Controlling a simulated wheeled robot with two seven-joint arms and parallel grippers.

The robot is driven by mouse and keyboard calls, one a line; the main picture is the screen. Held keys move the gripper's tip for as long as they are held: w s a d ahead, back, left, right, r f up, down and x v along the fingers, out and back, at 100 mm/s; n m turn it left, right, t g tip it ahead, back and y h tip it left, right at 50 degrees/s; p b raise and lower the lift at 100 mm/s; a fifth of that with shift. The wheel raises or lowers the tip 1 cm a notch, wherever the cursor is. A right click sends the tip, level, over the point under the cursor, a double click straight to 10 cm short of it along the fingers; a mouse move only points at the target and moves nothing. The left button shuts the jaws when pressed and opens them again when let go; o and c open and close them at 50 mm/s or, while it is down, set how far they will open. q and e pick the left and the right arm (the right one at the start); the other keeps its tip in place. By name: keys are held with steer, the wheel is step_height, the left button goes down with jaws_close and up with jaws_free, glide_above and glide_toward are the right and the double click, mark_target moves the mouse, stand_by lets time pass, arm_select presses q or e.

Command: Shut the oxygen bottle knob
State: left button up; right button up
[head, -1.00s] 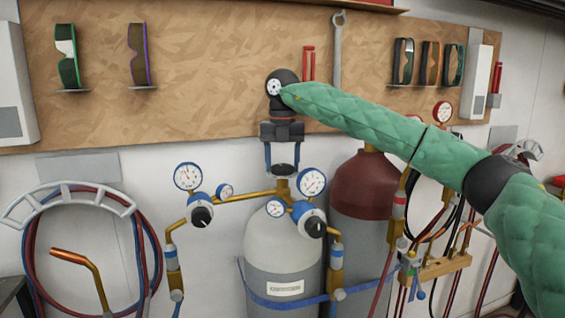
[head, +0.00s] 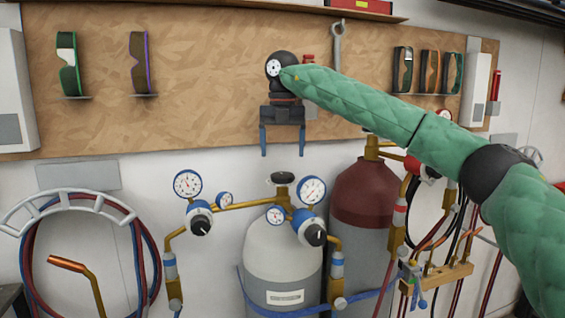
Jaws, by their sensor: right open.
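The oxygen bottle (head: 283,262) is the pale grey cylinder at the lower middle of the head view. Its dark knob (head: 283,178) sits on top of a brass valve, in plain sight. My right gripper (head: 283,148) points down, with two blue fingers spread apart and nothing between them. It is above the knob, with a clear gap between the fingertips and the knob. My left gripper is not in view.
Pressure gauges (head: 187,184) and brass pipes flank the valve on both sides. A dark red-topped bottle (head: 364,193) stands to the right. Hoses hang on a rack (head: 70,201) at left. Goggles hang on the wooden board (head: 210,60) behind.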

mark_target(284, 174)
steer(key=shift+r, duration=0.8)
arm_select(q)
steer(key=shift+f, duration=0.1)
